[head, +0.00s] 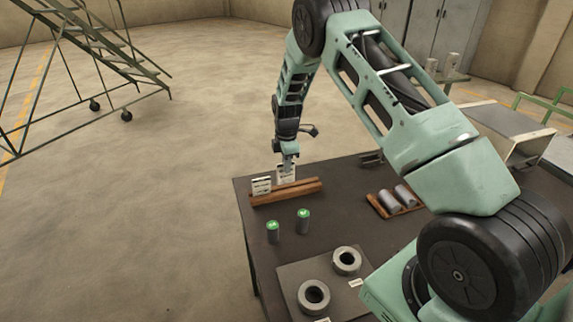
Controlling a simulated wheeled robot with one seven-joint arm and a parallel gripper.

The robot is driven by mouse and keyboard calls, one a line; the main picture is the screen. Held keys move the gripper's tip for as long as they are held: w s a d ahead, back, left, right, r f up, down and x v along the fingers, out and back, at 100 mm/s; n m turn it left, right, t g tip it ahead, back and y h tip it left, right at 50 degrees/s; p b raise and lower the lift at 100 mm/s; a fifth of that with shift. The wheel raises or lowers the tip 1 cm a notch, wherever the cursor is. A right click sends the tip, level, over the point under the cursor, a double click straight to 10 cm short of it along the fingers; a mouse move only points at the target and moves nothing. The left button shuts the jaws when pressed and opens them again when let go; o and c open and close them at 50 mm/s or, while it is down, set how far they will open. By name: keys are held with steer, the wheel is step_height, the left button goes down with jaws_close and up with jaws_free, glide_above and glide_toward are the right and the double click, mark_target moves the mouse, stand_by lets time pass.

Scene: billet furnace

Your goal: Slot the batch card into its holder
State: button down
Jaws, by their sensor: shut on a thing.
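The card holder (300,192) is a long brown wooden rail near the far left edge of the dark table. A white printed card (261,186) stands upright at its left end. My gripper (288,164) points down over the middle of the holder and is shut on a second white card, the batch card (286,176). The batch card is upright, right of the standing card. Its lower edge is at or just above the holder; I cannot tell whether it is in the slot.
Two grey cylinders with green tops (273,231) stand in front of the holder. Two dark rings (313,295) lie on a flat plate at the front. A wooden rack (378,207) with grey billets lies to the right. My arm hides part of the table's right side.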

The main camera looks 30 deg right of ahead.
mark_target(286, 183)
steer(key=shift+f+b, duration=1.55)
steer(key=shift+f, duration=0.65)
stand_by(0.4)
steer(key=c, duration=1.5)
jaws_free()
step_height(286, 183, up, 17)
steer(key=b, duration=0.4)
steer(key=shift+r, duration=0.2)
steer(key=shift+s, duration=0.1)
